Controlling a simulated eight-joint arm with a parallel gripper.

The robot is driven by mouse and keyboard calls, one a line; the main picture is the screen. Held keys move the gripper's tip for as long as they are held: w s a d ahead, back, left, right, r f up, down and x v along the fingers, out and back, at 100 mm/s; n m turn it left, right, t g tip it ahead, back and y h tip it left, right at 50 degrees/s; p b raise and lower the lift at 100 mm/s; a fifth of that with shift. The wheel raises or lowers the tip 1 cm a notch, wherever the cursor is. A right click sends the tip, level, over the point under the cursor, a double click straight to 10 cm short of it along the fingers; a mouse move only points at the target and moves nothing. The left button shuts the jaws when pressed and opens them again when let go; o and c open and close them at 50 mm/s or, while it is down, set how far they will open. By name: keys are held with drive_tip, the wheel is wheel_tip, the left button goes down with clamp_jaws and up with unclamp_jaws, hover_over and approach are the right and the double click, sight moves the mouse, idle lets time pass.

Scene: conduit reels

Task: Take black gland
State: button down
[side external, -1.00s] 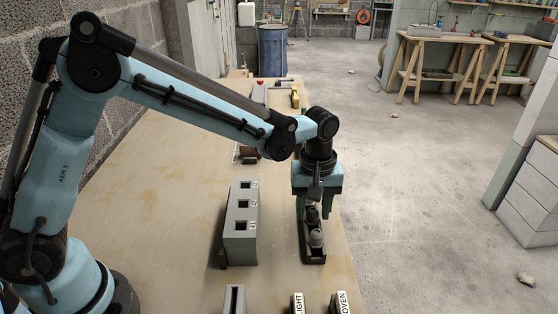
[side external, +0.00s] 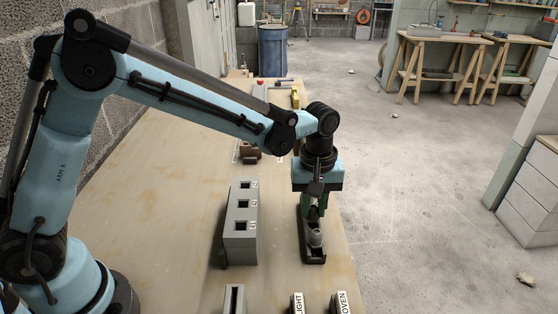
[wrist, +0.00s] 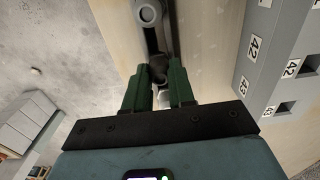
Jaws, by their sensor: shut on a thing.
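A narrow dark tray (side external: 305,252) lies near the right edge of the bench, with a grey gland (side external: 316,238) upright in its near part. My gripper (side external: 313,212) is down over the tray, behind the grey gland. In the wrist view the green fingers (wrist: 160,82) are shut on the black gland (wrist: 159,66), which shows as a dark form between them. The grey gland appears as a ring (wrist: 148,12) at the top of that view. My fingers mostly hide the black gland in the side view. A pale object (wrist: 164,99) shows partly between the fingers.
A grey box (side external: 240,235) with several labelled square sockets stands left of the tray. A grey slotted block (side external: 234,299) and blocks marked LIGHT (side external: 297,304) and OVEN (side external: 341,303) are at the front. A brown item (side external: 249,152) lies farther back. Left bench is clear.

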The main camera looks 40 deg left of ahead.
drive_tip(key=shift+r, duration=0.55)
idle(0.4)
drive_tip(key=shift+r, duration=1.1)
